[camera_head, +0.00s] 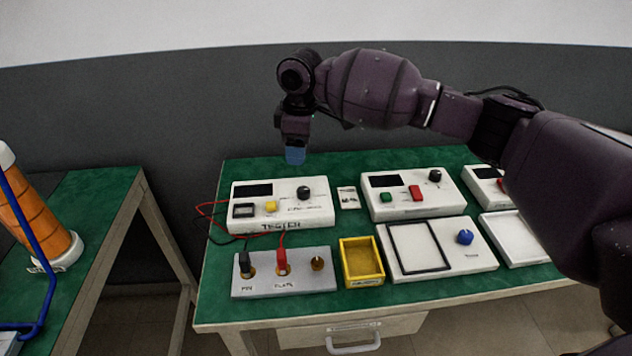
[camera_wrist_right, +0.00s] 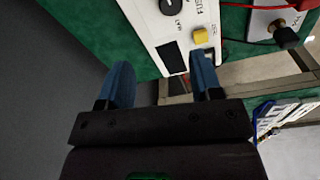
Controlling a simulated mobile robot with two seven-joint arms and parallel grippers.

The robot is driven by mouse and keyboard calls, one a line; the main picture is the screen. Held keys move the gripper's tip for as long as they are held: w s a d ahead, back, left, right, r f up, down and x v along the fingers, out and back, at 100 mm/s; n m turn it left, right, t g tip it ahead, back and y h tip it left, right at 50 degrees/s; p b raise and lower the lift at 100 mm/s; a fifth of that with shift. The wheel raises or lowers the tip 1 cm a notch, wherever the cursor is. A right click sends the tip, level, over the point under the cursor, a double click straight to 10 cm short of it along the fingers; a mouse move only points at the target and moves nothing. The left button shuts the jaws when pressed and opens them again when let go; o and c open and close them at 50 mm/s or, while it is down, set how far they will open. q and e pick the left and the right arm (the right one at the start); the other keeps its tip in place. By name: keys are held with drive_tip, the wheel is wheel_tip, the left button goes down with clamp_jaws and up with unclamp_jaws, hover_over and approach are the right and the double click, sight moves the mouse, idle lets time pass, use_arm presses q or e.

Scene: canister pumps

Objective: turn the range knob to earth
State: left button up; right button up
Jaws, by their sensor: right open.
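The white tester (camera_head: 265,217) stands at the left of the green table, with a dark display, a small meter window, a yellow button (camera_head: 271,207) and a black knob (camera_head: 304,193) at its upper right. The knob shows partly at the top edge of the right wrist view (camera_wrist_right: 173,5). Its markings are too small to read for certain. My right gripper (camera_head: 295,156) is above and behind the tester, pointing down, clear of the knob. In the wrist view its blue fingers (camera_wrist_right: 162,77) are apart with nothing between them. My left gripper is not in view.
Red and black leads run from the tester to a grey socket block (camera_head: 284,272). A yellow tray (camera_head: 362,262), a second white device (camera_head: 412,194) with another black knob, and a white panel with a blue knob (camera_head: 465,237) stand to the right.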

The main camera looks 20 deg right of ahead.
drive_tip(key=s, duration=0.1)
drive_tip(key=g+b, duration=0.1)
hover_over(303, 189)
drive_tip(key=shift+n+h, duration=0.3)
wheel_tip(303, 189, down, 6)
drive_tip(key=shift+r, duration=0.2)
wheel_tip(303, 189, down, 4)
drive_tip(key=shift+r+b, duration=0.15)
drive_tip(key=shift+b, duration=0.45)
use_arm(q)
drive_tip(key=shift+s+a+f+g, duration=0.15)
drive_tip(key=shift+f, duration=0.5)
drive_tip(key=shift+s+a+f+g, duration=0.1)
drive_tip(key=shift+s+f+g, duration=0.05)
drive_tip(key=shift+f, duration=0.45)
use_arm(e)
drive_tip(key=shift+f, duration=0.75)
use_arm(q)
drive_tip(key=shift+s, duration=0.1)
use_arm(e)
drive_tip(key=shift+c, duration=0.3)
